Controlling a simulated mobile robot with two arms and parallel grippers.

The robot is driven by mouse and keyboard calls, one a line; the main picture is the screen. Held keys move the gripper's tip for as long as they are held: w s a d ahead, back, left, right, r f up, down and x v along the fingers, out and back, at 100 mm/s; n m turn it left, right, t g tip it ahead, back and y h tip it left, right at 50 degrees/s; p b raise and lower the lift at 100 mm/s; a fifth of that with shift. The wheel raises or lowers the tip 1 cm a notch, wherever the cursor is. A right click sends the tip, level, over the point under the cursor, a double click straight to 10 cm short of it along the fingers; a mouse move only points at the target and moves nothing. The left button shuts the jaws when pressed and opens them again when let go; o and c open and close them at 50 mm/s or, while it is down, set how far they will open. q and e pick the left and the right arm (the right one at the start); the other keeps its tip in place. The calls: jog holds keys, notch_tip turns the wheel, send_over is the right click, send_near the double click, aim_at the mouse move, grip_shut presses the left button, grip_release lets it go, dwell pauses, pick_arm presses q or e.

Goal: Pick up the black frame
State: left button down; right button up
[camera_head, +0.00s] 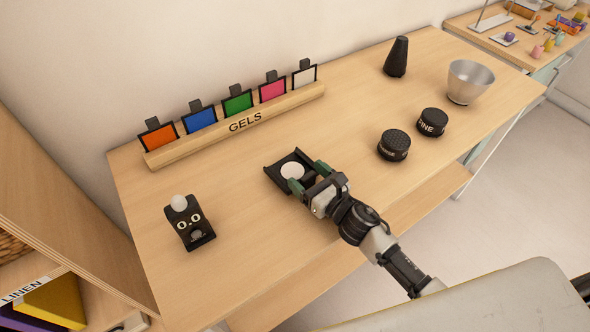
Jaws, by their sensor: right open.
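A flat black frame (271,171) with raised edges lies on the wooden table, with a white disc (292,170) inside it. My right gripper (310,177) is at its near right end. Its greenish fingers are apart, one on each side of that end, and partly hide it. I cannot tell whether the fingers touch the frame. Several black-edged gel frames stand in the wooden rack (245,120) marked GELS: orange, blue, green, pink and white. My left gripper is not in view.
The table's front left is clear.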

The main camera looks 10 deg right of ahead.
jog(key=shift+w+a, duration=0.2)
jog(key=shift+w, duration=0.15)
jog(key=shift+s, duration=0.1)
jog(key=shift+c, duration=0.4)
jog(key=c, duration=1.2)
jog(key=shift+o, duration=0.2)
jog(key=shift+r, duration=0.1)
